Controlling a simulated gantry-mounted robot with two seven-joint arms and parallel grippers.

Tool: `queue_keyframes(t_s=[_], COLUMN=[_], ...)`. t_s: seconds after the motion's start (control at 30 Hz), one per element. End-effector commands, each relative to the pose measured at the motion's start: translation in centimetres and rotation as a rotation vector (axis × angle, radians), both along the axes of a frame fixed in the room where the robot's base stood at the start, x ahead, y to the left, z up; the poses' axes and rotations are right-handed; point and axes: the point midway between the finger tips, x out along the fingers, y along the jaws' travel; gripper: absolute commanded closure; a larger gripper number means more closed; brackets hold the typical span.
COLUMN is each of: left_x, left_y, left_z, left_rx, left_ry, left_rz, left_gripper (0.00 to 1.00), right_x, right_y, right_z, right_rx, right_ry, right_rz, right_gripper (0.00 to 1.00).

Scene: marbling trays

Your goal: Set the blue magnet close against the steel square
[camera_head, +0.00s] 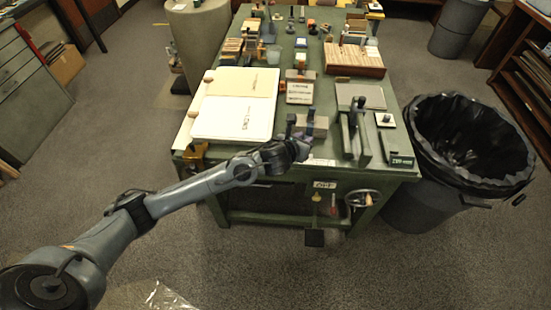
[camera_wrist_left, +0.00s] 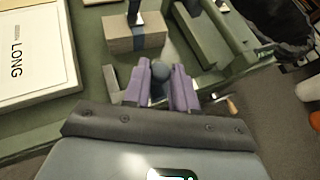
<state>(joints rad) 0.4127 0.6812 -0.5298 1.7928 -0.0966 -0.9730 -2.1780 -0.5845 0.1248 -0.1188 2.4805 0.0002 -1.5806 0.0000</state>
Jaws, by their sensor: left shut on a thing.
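My left gripper (camera_head: 301,146) is over the front edge of the green bench. In the left wrist view its two purple fingers (camera_wrist_left: 162,88) are shut on the blue magnet (camera_wrist_left: 160,75), which shows as a dark blue rounded piece between them. Its lower part is hidden. A grey L-shaped piece (camera_wrist_left: 110,80), which looks like the steel square, lies just left of the fingers. I cannot tell whether the magnet touches it. In the head view I cannot make out the square near the gripper. My right gripper is in neither view.
A pale block with a dark blue band (camera_wrist_left: 136,32) stands just behind the fingers. A green metal fixture (camera_wrist_left: 215,45) is to their right. A white board marked LONG (camera_head: 233,118) lies to the left on the bench. A black-lined bin (camera_head: 470,140) stands right of the bench.

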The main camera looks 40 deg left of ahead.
Motion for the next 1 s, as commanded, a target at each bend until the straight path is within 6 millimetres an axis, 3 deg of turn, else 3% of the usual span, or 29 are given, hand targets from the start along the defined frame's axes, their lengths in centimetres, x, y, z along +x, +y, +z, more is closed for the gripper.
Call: queue_keyframes(t_s=[0.17,0.6,0.8,1.0], left_x=[0.1,0.2,0.2,0.2], left_y=[1.5,9.6,11.0,11.0], left_z=[-0.7,-5.6,-6.3,-8.0], left_rx=[0.004,0.003,0.004,0.001], left_ry=[-0.004,-0.006,-0.006,-0.005], left_rz=[-0.006,-0.007,-0.010,-0.010], left_gripper=[1.00,1.00,1.00,1.00], right_x=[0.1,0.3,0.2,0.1], right_y=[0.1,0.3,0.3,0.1], right_z=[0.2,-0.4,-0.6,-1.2], right_rx=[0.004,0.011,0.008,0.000], right_ry=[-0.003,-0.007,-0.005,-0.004], right_rz=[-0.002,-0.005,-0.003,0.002], right_gripper=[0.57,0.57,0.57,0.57])
